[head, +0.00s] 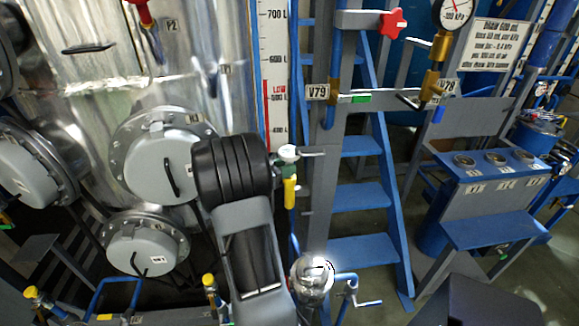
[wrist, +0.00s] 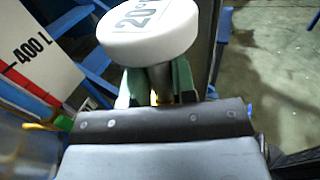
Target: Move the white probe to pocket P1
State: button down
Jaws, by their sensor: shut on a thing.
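The white probe has a round white cap (head: 288,152) marked "20°" and a yellow lower part (head: 290,192) in the head view. In the wrist view the white cap (wrist: 148,35) fills the upper middle. My gripper (wrist: 158,86) has its green fingers on either side of the probe's stem, just below the cap, and is shut on it. The head view shows my gripper (head: 284,169) beside the level scale, partly hidden by my black wrist.
The metal tank (head: 100,85) with flanged hatches stands left, with a red-topped fitting (head: 143,14) near tag P2. The level scale (head: 276,70) and blue steps (head: 362,195) stand right of it. A blue console (head: 500,185) with three round sockets stands at far right.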

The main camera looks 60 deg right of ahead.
aim_at(280, 154)
jog(key=shift+r, duration=0.2)
jog(key=shift+r+p, duration=2.1)
jog(key=shift+r, duration=0.25)
jog(key=shift+r, duration=0.2)
jog(key=shift+r+p, duration=2.05)
jog(key=shift+r, duration=0.25)
jog(key=shift+w+a, duration=0.1)
jog(key=w+a+r+p, duration=0.3)
jog(key=a, duration=0.1)
jog(key=shift+a, duration=0.4)
